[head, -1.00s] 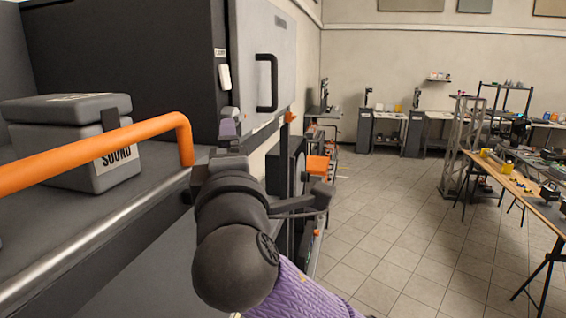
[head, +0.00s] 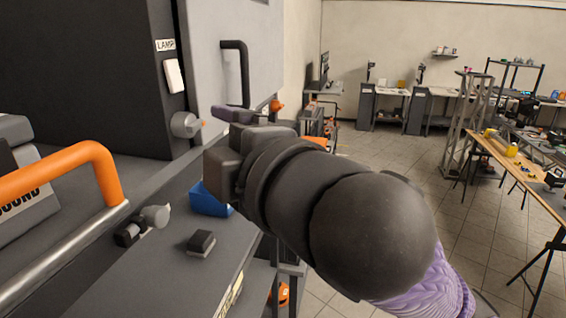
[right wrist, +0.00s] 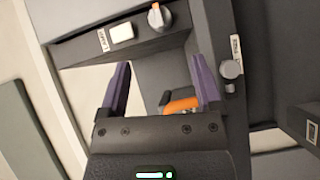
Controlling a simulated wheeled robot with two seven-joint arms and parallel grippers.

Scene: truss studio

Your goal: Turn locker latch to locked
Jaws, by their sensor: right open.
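A grey round knob with an orange pointer (head: 185,124) sits on the dark locker's narrow front edge, below a white rocker switch (head: 174,76) and a LAMP label. The knob also shows at the top of the right wrist view (right wrist: 157,17). I cannot read a locked mark beside it. My right gripper (head: 238,115) is open, its purple fingers to the right of the knob in the head view and apart from it. In the right wrist view (right wrist: 160,88) nothing is held between the fingers. My left gripper is out of view.
A pale door panel with a black handle (head: 236,72) stands behind my right gripper. An orange rail (head: 70,170) crosses the lower left. A blue bin (head: 208,200) and a small black block (head: 201,243) are on the grey counter.

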